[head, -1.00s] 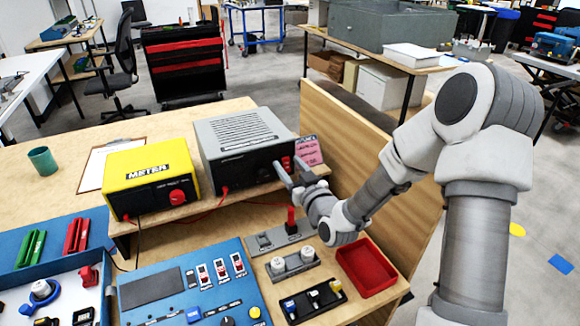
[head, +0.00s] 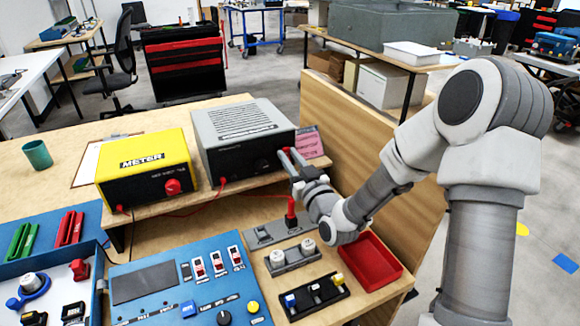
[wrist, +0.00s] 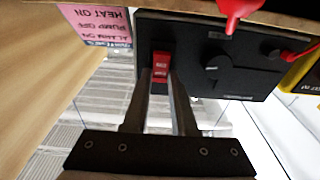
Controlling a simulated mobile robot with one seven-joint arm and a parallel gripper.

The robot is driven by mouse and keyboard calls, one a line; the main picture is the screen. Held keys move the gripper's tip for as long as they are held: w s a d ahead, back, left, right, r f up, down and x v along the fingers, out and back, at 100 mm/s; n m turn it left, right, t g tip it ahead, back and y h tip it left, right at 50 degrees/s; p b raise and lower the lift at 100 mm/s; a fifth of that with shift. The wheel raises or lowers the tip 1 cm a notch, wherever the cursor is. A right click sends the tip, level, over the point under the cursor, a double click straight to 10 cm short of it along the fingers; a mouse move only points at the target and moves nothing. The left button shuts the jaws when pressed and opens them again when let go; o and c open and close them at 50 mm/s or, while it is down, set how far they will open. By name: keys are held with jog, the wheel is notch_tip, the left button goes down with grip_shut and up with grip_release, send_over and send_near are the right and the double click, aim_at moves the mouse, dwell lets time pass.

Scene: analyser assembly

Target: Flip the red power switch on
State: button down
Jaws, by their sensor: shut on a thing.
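The red power switch (wrist: 161,66) is a small red rocker on the black front panel of the grey box (head: 243,122). In the wrist view it sits between the tips of my two fingers. My gripper (head: 286,154) reaches to the right end of that panel in the head view, and its fingers (wrist: 160,76) are shut on the switch. In the head view the fingers mostly hide the switch. I cannot tell which way the rocker is tilted.
A pink label card (head: 307,143) stands right of the box, by a wooden partition (head: 350,125). A yellow meter (head: 143,165) stands left. Below my gripper are a red upright piece (head: 291,211), a red tray (head: 367,265) and a blue control panel (head: 190,280).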

jog(key=shift+f+t+y+b, duration=0.35)
jog(key=shift+t+b, duration=0.45)
jog(key=shift+b, duration=1.8)
jog(key=shift+f+t+y+b, duration=0.3)
jog(key=shift+t+b, duration=0.5)
jog(key=shift+b, duration=1.8)
jog(key=shift+r+t+b, duration=0.15)
jog(key=shift+t+b, duration=0.25)
jog(key=shift+b, duration=0.6)
jog(key=shift+r, duration=0.1)
jog(key=c, duration=0.7)
grip_release()
notch_tip(320, 180, up, 5)
jog(key=p, duration=0.2)
jog(key=shift+s+p, duration=0.1)
jog(key=shift+p, duration=0.2)
jog(key=s+d+r+p, duration=0.1)
jog(key=d+r, duration=0.1)
jog(key=d, duration=0.1)
jog(key=s+d+r+p, duration=0.1)
jog(key=d+r, duration=0.1)
jog(key=d, duration=0.2)
jog(key=s+d+r+p, duration=0.1)
jog(key=s+d+r, duration=0.1)
jog(key=d, duration=0.2)
